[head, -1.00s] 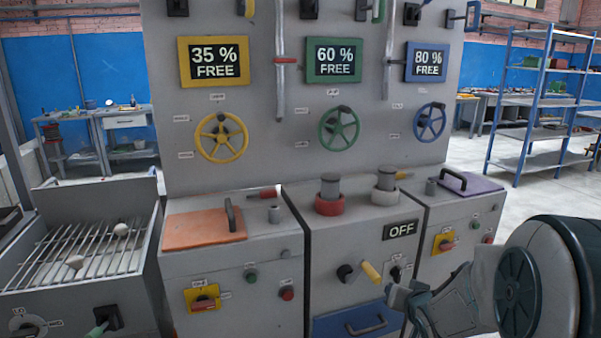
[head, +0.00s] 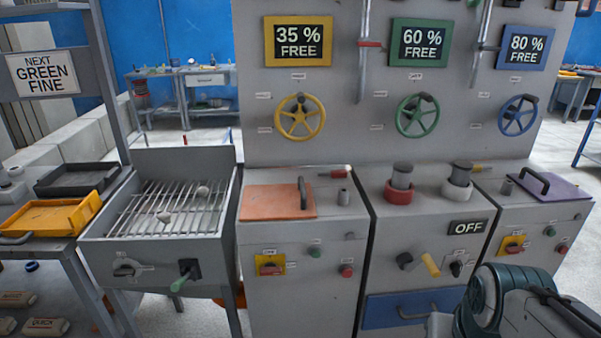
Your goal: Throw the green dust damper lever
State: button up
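A green-handled lever (head: 187,273) sits on a black mount on the front of the grey grate box at lower left, its handle slanting down to the left. A sliver of another green handle (head: 471,3) shows at the top edge of the wall panel, mostly cut off. The labels are too small to read, so I cannot tell which is the dust damper lever. My arm shows at the bottom right, but my gripper is out of the picture.
The grate box (head: 228,235) holds small pale lumps on its bars. Cabinets with an orange lid (head: 270,202), a yellow-handled crank (head: 430,264) and an OFF display (head: 468,227) stand right of it. A shelf with a yellow tray (head: 55,216) stands at far left.

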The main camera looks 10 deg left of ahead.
aim_at(180, 282)
jog(key=u, duration=0.05)
jog(key=k, duration=0.5)
jog(key=u, duration=0.6)
jog(key=i, duration=0.35)
jog(key=u, duration=0.9)
jog(key=k, duration=0.55)
jog(key=u, duration=0.75)
jog(key=i, duration=1)
jog(key=z, duration=0.55)
jog(key=i, duration=0.55)
jog(key=z, duration=0.55)
